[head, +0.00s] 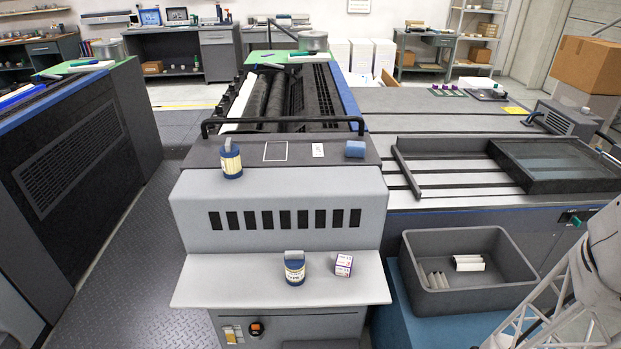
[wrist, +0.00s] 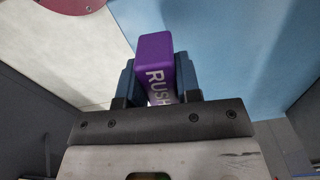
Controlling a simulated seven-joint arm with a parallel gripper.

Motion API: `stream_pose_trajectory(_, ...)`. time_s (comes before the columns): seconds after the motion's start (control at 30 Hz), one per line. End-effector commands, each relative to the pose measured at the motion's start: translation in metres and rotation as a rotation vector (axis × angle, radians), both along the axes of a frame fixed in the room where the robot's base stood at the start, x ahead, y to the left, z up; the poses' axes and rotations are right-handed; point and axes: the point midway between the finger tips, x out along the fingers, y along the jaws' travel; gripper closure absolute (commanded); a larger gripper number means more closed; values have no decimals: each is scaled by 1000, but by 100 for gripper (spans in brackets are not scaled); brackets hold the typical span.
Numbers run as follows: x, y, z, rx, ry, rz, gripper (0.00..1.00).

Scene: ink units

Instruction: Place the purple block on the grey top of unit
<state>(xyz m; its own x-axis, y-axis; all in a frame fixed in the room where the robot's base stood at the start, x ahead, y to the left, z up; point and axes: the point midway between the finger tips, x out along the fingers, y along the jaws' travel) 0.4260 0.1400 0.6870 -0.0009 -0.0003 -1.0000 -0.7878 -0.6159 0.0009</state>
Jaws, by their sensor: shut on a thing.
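The purple block (wrist: 154,48), with white lettering that reads RUSH, is between the blue fingers of my gripper (wrist: 157,80) in the wrist view. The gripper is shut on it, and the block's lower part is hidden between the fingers. I do not see the block or the gripper in the head view; part of my arm shows at the lower right. The unit's dark grey top (head: 205,157) is at the middle of the head view. It bears a white outlined square (head: 276,151) and a small white card (head: 318,150).
A blue-and-cream tin (head: 231,162) and a blue block (head: 355,149) stand on the grey top. Another tin (head: 294,270) and a small box (head: 343,265) sit on the lower shelf (head: 225,287). A black rail (head: 283,120) crosses behind. A grey bin (head: 455,300) stands right.

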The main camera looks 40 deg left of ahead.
Motion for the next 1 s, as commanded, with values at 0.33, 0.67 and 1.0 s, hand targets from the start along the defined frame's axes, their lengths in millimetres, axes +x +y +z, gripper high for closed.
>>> stream_pose_trajectory(0.33, 47, 55, 36, 3, -7, 20, 92)
stream_pose_trajectory(0.67, 98, 145, 106, 4, -6, 48, 92)
stream_pose_trajectory(1.0, 123, 241, 192, 3, -5, 73, 92)
